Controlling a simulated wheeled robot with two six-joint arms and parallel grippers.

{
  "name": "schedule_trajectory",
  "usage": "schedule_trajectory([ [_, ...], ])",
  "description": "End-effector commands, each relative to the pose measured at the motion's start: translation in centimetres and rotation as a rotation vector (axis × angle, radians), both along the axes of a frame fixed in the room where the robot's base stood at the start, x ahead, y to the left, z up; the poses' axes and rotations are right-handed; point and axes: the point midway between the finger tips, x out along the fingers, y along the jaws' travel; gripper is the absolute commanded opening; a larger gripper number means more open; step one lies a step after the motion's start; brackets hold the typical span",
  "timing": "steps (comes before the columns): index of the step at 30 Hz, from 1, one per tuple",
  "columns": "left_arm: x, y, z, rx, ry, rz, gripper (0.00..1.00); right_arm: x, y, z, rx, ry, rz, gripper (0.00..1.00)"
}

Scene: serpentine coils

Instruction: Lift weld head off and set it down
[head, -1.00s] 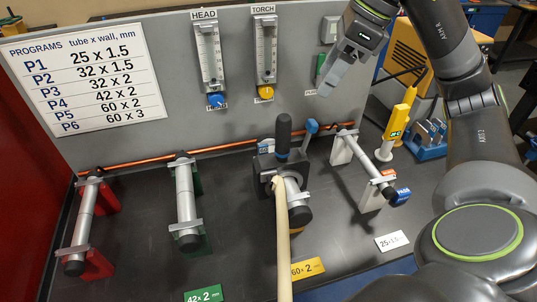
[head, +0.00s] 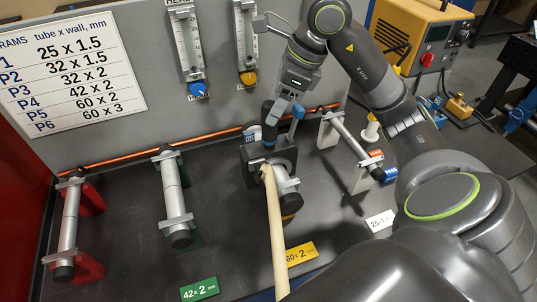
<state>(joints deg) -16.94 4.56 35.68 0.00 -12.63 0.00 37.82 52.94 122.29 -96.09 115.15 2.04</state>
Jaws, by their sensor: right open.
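My right gripper (head: 274,118) is open and points down at the handle from above. Its fingers overlap the top of the handle in the head view; I cannot tell whether they touch it. My left gripper is not in view.
Tube stands with red (head: 88,268) and green (head: 196,225) supports are at left. A 25 x 1.5 stand (head: 352,140) is close on the right. A grey panel (head: 130,140) with gauges rises behind. Dark bench top is clear between the stands.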

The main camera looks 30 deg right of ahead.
Motion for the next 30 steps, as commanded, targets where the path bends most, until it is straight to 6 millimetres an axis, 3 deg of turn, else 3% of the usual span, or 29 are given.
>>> schedule_trajectory([
  [12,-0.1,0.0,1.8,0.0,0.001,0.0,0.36,1.1,1.1,-4.2,0.002,0.003,0.002,0.57],
  [23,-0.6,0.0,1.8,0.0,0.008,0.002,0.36,1.2,1.2,-4.9,-0.001,0.001,0.0,0.57],
  [30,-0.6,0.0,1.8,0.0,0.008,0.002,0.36,1.2,1.2,-4.9,-0.001,0.001,0.0,0.26],
])
